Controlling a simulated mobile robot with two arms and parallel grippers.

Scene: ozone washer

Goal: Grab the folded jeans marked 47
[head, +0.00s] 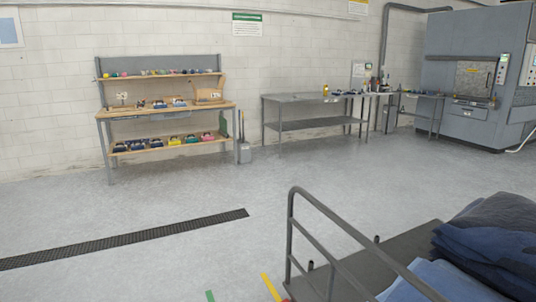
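Folded jeans lie in stacks on a grey cart at the lower right of the head view. A dark blue stack (492,240) is at the right edge, cut off by the frame. A lighter blue folded piece (440,283) lies in front of it, near the cart's rail. I see no number on any of the jeans, so I cannot tell which pair is marked 47. Neither of my grippers is in view.
The cart (375,268) has a raised tubular rail (340,222) on its left end. A wooden workbench (165,110) with shelves stands by the wall, a steel table (315,98) right of it, and a large grey machine (470,75) at the back right. The floor between is clear.

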